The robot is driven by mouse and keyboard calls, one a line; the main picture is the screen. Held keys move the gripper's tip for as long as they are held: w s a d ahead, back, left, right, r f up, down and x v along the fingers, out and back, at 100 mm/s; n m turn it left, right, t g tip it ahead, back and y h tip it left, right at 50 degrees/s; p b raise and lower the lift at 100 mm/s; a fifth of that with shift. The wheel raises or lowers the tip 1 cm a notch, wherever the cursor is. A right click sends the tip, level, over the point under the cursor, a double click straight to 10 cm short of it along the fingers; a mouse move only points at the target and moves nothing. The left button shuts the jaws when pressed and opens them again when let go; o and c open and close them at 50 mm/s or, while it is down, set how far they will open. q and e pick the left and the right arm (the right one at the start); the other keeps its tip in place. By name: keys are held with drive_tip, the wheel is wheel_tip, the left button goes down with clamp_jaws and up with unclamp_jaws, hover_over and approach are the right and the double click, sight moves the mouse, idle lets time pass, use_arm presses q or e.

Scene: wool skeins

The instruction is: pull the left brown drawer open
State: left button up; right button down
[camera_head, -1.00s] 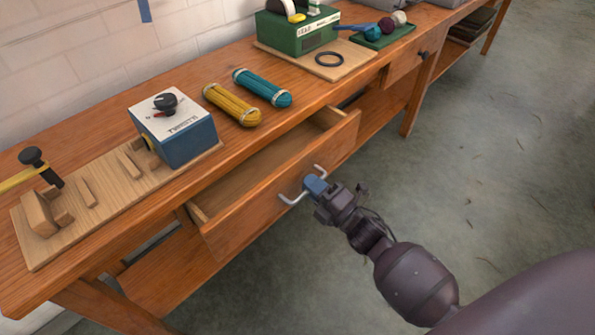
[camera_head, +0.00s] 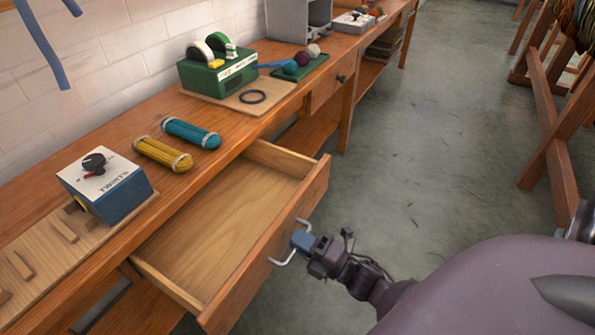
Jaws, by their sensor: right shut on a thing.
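The left brown drawer (camera_head: 268,262) stands well out from the wooden bench, and its inside looks empty. Its pale metal bar handle (camera_head: 283,261) is on the front panel. My right gripper (camera_head: 301,241) is shut on this handle, its blue fingertips around the bar's middle. My left gripper is not in view.
On the bench (camera_head: 112,152) are a blue box with a black knob (camera_head: 104,187), a yellow skein (camera_head: 162,153), a teal skein (camera_head: 190,132) and a green machine (camera_head: 217,72). A second drawer (camera_head: 325,87) is shut farther along. Open grey floor (camera_head: 420,150) lies right of the bench; a wooden frame (camera_head: 552,120) stands at the right.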

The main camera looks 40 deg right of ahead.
drive_tip(key=c, duration=1.2)
unclamp_jaws()
drive_tip(key=shift+s, duration=0.1)
drive_tip(key=v, duration=1)
drive_tip(key=shift+s+d, duration=0.15)
drive_tip(key=shift+s, duration=0.15)
